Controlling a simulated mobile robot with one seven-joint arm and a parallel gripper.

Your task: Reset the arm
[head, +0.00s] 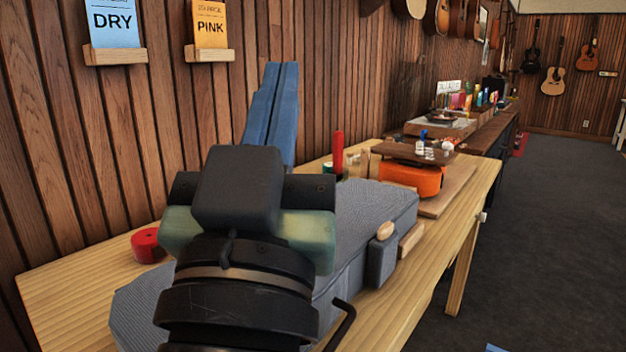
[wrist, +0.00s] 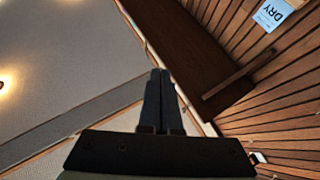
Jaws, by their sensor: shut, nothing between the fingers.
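My gripper (head: 281,68) stands in front of the wood-panelled wall, above the workbench, with its blue fingers pointing up. The two fingers lie side by side against each other, shut and empty. In the wrist view the dark fingers (wrist: 160,74) are together at the centre, and the camera looks up at the ceiling (wrist: 70,60) and the slatted wall. My wrist and arm hide part of the bench in the head view.
A wooden bench (head: 85,292) carries a grey padded surface (head: 365,215), a red round object (head: 147,245), a red cylinder (head: 338,152) and an orange object (head: 412,178). Open floor (head: 560,220) lies right.

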